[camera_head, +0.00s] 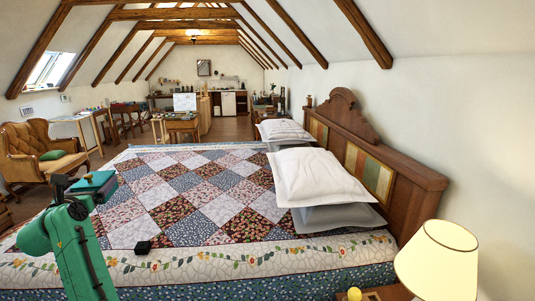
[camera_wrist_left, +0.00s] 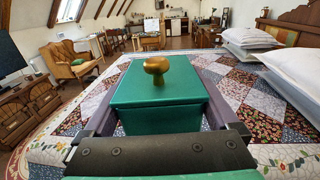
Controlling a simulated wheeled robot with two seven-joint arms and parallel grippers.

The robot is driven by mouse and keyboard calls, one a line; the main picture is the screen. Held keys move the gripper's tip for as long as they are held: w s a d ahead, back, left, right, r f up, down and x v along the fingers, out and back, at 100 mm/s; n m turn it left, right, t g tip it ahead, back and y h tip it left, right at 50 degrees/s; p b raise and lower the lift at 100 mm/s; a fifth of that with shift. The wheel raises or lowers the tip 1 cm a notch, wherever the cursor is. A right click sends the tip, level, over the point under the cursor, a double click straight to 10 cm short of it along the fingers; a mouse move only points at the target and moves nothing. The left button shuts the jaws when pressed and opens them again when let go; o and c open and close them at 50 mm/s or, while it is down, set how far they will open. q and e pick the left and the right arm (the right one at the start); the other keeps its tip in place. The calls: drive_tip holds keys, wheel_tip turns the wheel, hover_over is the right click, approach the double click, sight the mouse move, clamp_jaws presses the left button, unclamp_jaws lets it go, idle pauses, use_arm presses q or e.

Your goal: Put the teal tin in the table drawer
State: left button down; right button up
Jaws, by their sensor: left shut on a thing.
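The teal tin (camera_wrist_left: 160,120) is a box-shaped tin with a gold mushroom-like knob (camera_wrist_left: 156,66) on its lid. In the left wrist view it sits between the two fingers of my left gripper (camera_wrist_left: 158,88), which is shut on it. In the head view the tin (camera_head: 97,183) is held up at the left, in front of the bed's near left part, at the end of my green left arm. A small wooden table (camera_head: 182,124) stands far back beyond the bed; I cannot make out a drawer in it. My right gripper is not in view.
A large bed with a patchwork quilt (camera_head: 190,200) fills the middle. A yellow armchair (camera_head: 40,150) stands left. A lamp (camera_head: 440,262) is at the lower right. A dark wooden cabinet (camera_wrist_left: 32,110) shows left in the wrist view.

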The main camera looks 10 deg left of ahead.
use_arm(q)
drive_tip(key=d+f+m+t+h, duration=0.1)
drive_tip(key=d+f+m+h, duration=0.25)
drive_tip(key=d+f, duration=0.65)
drive_tip(key=d+f+m+t+h, duration=0.15)
drive_tip(key=d+f+h, duration=0.45)
drive_tip(key=d, duration=0.7)
drive_tip(key=s+d+f+m+h, duration=0.1)
drive_tip(key=s+d+f, duration=0.5)
drive_tip(key=s+d, duration=0.2)
drive_tip(key=s+d+f+m+g+h, duration=0.1)
drive_tip(key=s+d+f, duration=0.5)
drive_tip(key=s+d, duration=0.3)
drive_tip(key=d, duration=0.3)
drive_tip(key=shift+s+d+m, duration=0.15)
drive_tip(key=shift+d+m, duration=0.1)
drive_tip(key=shift+m, duration=0.15)
drive_tip(key=shift+n, duration=0.3)
drive_tip(key=shift+w+a+r+n+y, duration=0.15)
drive_tip(key=shift+n+y, duration=0.2)
drive_tip(key=shift+y, duration=0.3)
drive_tip(key=shift+w+r+n+y, duration=0.15)
drive_tip(key=shift+n+y, duration=0.25)
drive_tip(key=shift+y, duration=0.25)
drive_tip(key=shift+w+a+n+y, duration=0.15)
drive_tip(key=shift+n+y, duration=0.2)
drive_tip(key=shift+y, duration=0.3)
